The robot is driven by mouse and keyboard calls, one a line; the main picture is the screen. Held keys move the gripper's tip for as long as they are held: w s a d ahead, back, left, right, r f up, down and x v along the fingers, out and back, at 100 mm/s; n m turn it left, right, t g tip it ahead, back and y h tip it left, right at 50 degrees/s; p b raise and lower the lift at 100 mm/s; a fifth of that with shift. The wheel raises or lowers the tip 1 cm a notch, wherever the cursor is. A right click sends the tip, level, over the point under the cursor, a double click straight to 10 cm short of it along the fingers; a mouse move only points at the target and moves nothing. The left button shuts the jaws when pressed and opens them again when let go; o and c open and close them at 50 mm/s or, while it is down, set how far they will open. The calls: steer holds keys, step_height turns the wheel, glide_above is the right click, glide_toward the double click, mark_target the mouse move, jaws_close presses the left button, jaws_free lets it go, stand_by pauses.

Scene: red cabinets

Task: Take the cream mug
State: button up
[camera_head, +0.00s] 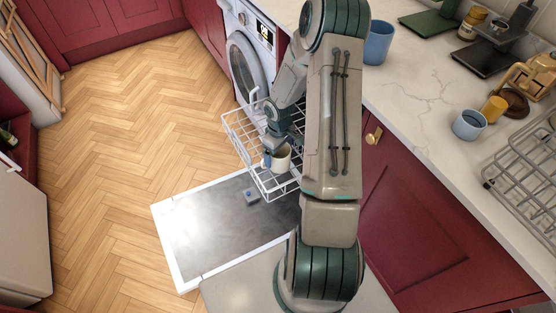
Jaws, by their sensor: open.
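The cream mug (281,160) sits in the white wire rack (236,127) of the pulled-out dishwasher. My gripper (271,153) is down in the rack at the mug's left rim. It is open, with the fingers close to the mug wall; the picture is too small to tell whether they touch it. My arm hides the right part of the rack.
The open dishwasher door (215,235) lies flat below the rack. A marble counter (415,85) on the right holds a blue cup (378,43), a light blue mug (469,125), a yellow cup (493,109) and a wire dish rack (530,170). The wooden floor (140,120) at left is clear.

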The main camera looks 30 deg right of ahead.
steer(key=shift+f, duration=0.6)
steer(key=c, duration=1.2)
steer(key=shift+r, duration=0.1)
steer(key=shift+c, duration=0.2)
